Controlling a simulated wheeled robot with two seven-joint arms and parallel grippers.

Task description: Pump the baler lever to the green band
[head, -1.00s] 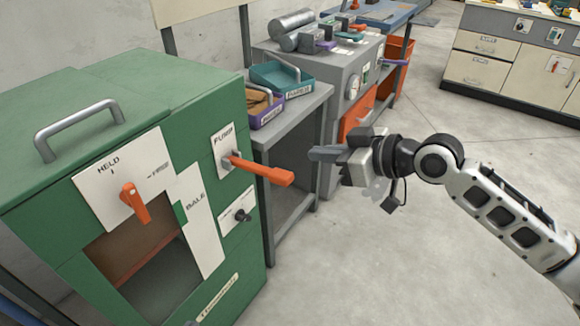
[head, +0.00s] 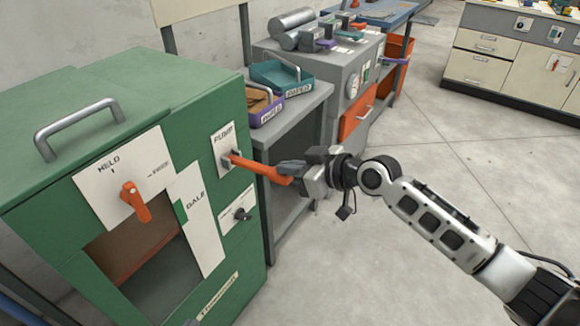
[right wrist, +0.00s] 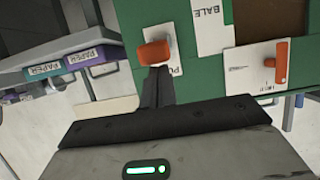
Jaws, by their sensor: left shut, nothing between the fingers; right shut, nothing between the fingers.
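The green baler (head: 235,275) stands at the left with its orange pump lever (head: 255,167) sticking out from the PUMP plate, sloping slightly down. The white BALE strip (head: 203,235) is on its front, with a small green patch (head: 181,212) at its left edge. My right gripper (head: 288,169) is shut and empty, its fingertips at the lever's free end. In the right wrist view the lever's orange end (right wrist: 155,52) lies just beyond the shut fingertips (right wrist: 157,82); I cannot tell whether they touch. My left gripper is not in view.
An orange HELD knob (head: 133,202) and a small black knob (head: 241,214) sit on the baler's front. A grey bench (head: 298,108) with purple (head: 266,117) and teal (head: 282,80) trays stands behind. The floor (head: 430,170) to the right is clear.

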